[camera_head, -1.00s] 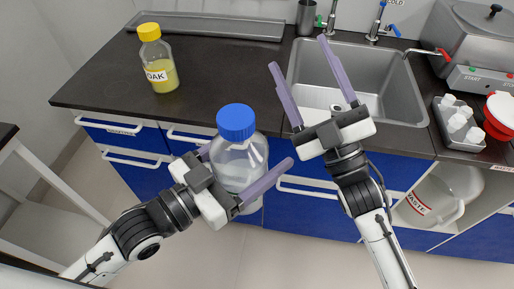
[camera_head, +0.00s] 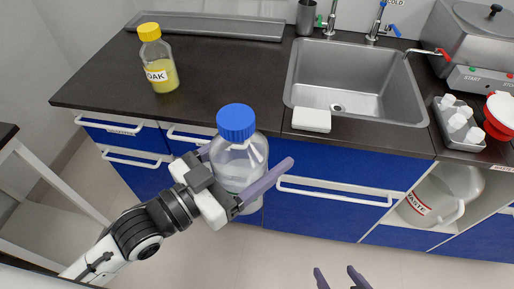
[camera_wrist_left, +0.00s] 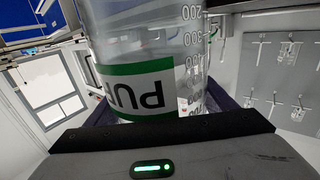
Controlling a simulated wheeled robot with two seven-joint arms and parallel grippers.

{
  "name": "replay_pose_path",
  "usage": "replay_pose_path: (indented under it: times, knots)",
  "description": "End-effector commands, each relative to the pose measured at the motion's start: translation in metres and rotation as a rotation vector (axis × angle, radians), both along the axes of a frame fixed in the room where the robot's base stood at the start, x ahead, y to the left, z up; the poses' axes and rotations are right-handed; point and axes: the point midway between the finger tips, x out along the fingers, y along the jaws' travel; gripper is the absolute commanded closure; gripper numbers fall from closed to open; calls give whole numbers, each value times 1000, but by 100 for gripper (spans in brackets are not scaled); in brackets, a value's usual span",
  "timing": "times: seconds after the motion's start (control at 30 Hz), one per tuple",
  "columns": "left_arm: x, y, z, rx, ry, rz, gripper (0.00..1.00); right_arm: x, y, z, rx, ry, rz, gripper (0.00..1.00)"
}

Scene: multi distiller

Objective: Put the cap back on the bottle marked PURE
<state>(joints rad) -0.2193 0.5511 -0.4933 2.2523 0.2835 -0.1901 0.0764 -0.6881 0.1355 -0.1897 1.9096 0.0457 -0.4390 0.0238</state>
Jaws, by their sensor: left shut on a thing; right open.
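My left gripper (camera_head: 240,187) is shut on a clear glass bottle (camera_head: 240,165), held upright in front of the counter's front edge. The blue cap (camera_head: 236,122) sits on top of this bottle; whether it is screwed tight I cannot tell. In the left wrist view the bottle (camera_wrist_left: 150,45) fills the middle between the fingers. Its green-edged label shows upside down, with "PU" and part of an R readable, and the rest turned away. My right gripper (camera_head: 337,275) is at the bottom edge of the head view, its two fingertips apart, open and empty.
A yellow-capped bottle marked OAK (camera_head: 161,72) stands on the dark counter (camera_head: 225,75) at the left. A white block (camera_head: 311,120) lies at the sink's (camera_head: 350,80) front edge. A tray of small white bottles (camera_head: 459,125) is at the right. The counter's middle is clear.

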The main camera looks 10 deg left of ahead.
Motion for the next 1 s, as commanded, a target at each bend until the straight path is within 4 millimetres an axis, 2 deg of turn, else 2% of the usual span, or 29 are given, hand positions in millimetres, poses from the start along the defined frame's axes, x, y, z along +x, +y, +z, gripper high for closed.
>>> replay_pose_path:
  times: [0.13, 0.27, 0.4, 0.57, 0.8, 0.9, 1.0]
  knots:
    - [0, 0, 10, -13, -20, -1, 85, 1, 0, 1, 0, -2, 1, 37]
    - [0, 1, 11, -14, -15, 19, 85, 1, 0, 1, -1, -3, 1, 37]
    - [-2, 12, 19, -18, -9, 106, 85, 1, 0, 1, -1, -4, 2, 37]
    - [-6, 48, 22, -16, -1, 294, 85, 1, 0, 1, -1, -4, 2, 37]
    - [-23, 118, 6, -5, -1, 579, 85, 2, 0, 1, -1, -5, 2, 37]
    - [-32, 137, 0, -4, -4, 649, 85, 2, 0, 1, -1, -5, 2, 37]
    - [-37, 148, -4, -2, -8, 688, 85, 2, 0, 1, -1, -6, 2, 37]
